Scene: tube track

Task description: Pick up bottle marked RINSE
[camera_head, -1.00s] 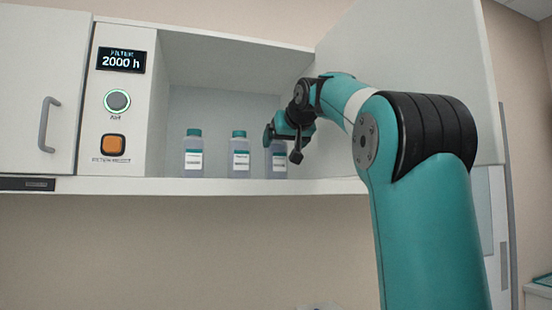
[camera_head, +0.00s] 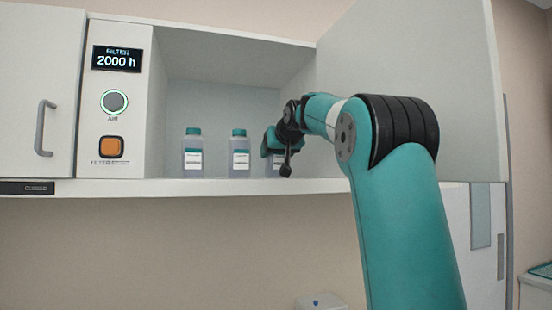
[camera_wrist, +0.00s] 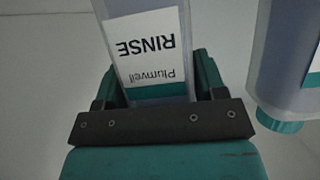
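The bottle marked RINSE (camera_wrist: 145,50) shows upside down in the wrist view. It is clear grey with a white label and a teal band. My gripper (camera_wrist: 160,85) has one finger on each side of it; whether both fingers press on it is unclear. The bottle's cap end is hidden by the gripper. In the head view my gripper (camera_head: 277,148) is at the rightmost bottle (camera_head: 274,168) on the cabinet shelf, covering its upper part.
Two similar teal-capped bottles, the middle one (camera_head: 239,155) and the left one (camera_head: 193,155), stand on the shelf (camera_head: 215,187). The middle one is close beside my gripper in the wrist view (camera_wrist: 285,65).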

